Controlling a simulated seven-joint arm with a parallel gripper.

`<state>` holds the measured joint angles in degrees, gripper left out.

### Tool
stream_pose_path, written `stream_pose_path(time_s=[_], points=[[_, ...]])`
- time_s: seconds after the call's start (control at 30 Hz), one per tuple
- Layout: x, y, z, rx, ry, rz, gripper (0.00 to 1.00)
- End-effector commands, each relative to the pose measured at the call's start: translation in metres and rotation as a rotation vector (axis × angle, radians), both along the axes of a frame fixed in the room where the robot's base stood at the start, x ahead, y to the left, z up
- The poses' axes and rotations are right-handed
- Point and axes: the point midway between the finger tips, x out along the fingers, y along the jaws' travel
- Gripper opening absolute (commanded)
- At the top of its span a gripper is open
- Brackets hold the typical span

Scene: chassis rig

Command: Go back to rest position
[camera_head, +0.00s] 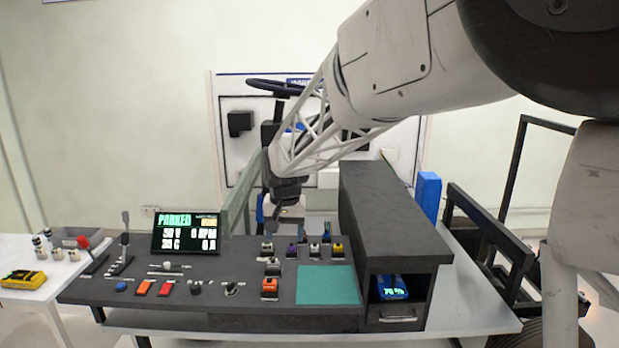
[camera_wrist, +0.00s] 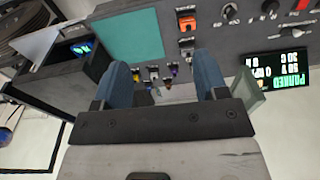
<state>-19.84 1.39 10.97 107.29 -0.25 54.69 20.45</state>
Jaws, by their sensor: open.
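My gripper (camera_head: 287,215) hangs over the back part of the dark console (camera_head: 210,258), just behind a row of small connectors. In the wrist view my gripper (camera_wrist: 162,75) has its two blue fingers spread wide apart, with nothing held between them. The small connectors (camera_wrist: 160,76) with coloured tops show beyond and between the fingers. In the head view my arm reaches in from the upper right, and the fingertips are small and partly hidden.
A display (camera_head: 186,233) reading "PARKED" stands on the console's left. A dark box housing (camera_head: 400,220) with a blue-lit unit (camera_head: 391,288) stands right of the teal pad (camera_head: 328,285). A steering wheel (camera_head: 275,87) is behind the arm. A yellow device (camera_head: 25,279) lies far left.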

Motion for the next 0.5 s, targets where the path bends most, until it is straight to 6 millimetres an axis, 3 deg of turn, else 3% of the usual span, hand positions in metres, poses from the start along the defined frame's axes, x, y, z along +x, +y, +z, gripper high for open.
stream_pose_path(time_s=[0.1, 0.5], points=[[-0.024, -0.028, 0.013, 0.001, -0.012, -0.003, 0.67], [-0.108, -0.109, 0.038, -0.002, -0.046, -0.008, 0.67]])
